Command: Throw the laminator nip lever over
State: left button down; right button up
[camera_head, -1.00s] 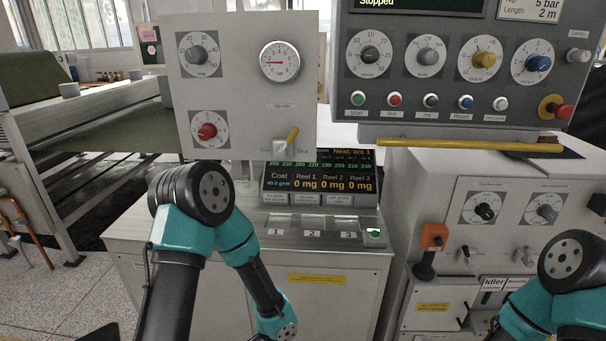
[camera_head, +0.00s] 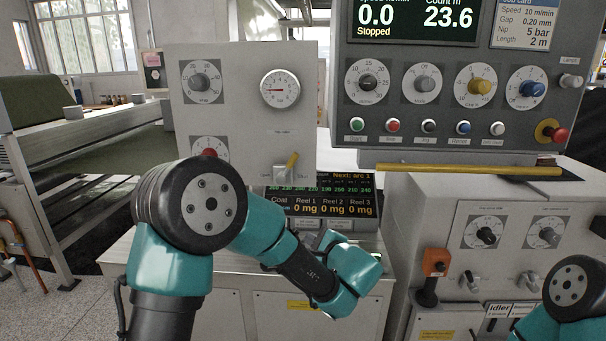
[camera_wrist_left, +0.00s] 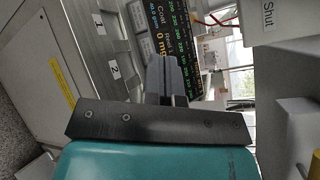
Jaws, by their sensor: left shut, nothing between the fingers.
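In the left wrist view my left gripper (camera_wrist_left: 164,68) is shut and empty, in front of the dark display. My right gripper is out of view.
The left panel carries a gauge (camera_head: 280,88) and knobs. A dark display (camera_head: 322,203) stands below the lever, above a white cabinet (camera_head: 262,312). A large console (camera_head: 450,100) with a yellow bar (camera_head: 440,170) is on the right.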

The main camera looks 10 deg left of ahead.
aim_at(288, 167)
pick_arm(q)
jog(key=s+d+r+t+y, duration=0.1)
jog(key=d+r+t, duration=0.1)
jog(key=r, duration=0.4)
jog(key=d+r+t+y, duration=0.1)
jog(key=d+r+t, duration=0.1)
jog(key=r, duration=0.4)
jog(key=shift+s+d+r+n+t, duration=0.4)
jog(key=shift+d, duration=0.4)
jog(key=shift+s+a+r+x, duration=0.2)
jog(key=shift+s+a+x, duration=0.1)
jog(key=shift+x, duration=1.85)
jog(key=shift+s+a+r+x, duration=0.25)
jog(key=shift+s+a+x, duration=0.1)
jog(key=shift+x, duration=1.8)
jog(key=shift+s+a+r+x, duration=0.2)
jog(key=shift+s+x, duration=0.1)
jog(key=shift+x, duration=1.85)
